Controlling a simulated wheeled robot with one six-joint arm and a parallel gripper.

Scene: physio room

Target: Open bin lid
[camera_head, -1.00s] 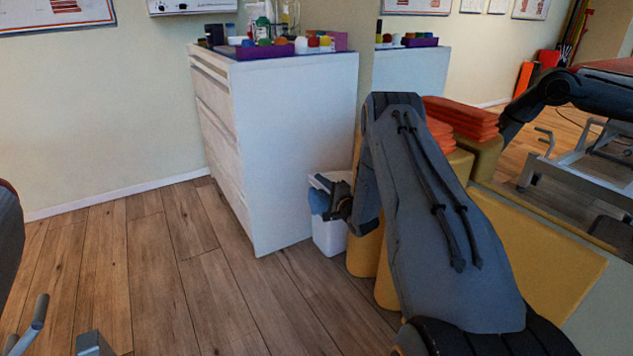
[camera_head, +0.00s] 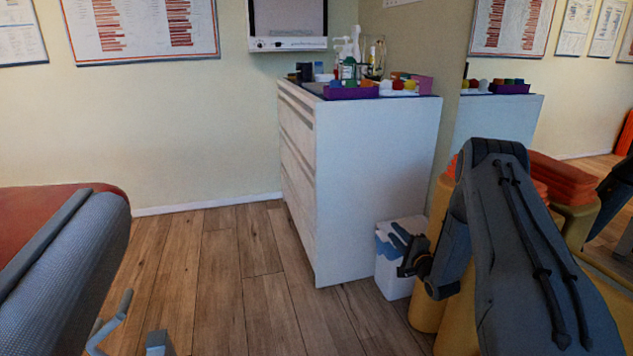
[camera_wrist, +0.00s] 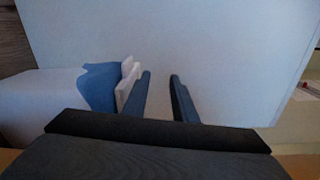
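The white bin (camera_head: 394,283) stands on the floor against the right side of the white cabinet. A blue part (camera_head: 384,246) shows at its upper front; its pale top (camera_head: 408,224) is partly hidden by my gripper (camera_head: 408,254), which overlaps the bin's right side. In the wrist view the bin (camera_wrist: 40,105) is at the left, with the blue part (camera_wrist: 100,87) and a white piece (camera_wrist: 128,80) beside my left finger. My gripper (camera_wrist: 160,80) is open, with nothing between its fingers. I cannot tell whether they touch the bin or how the lid stands.
The white cabinet (camera_head: 375,160) carries bottles and a purple tray (camera_head: 350,92). Yellow rolls (camera_head: 430,300) stand close on the bin's right, under my arm. A padded table (camera_head: 60,260) is at the left. The wooden floor (camera_head: 235,280) between is clear.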

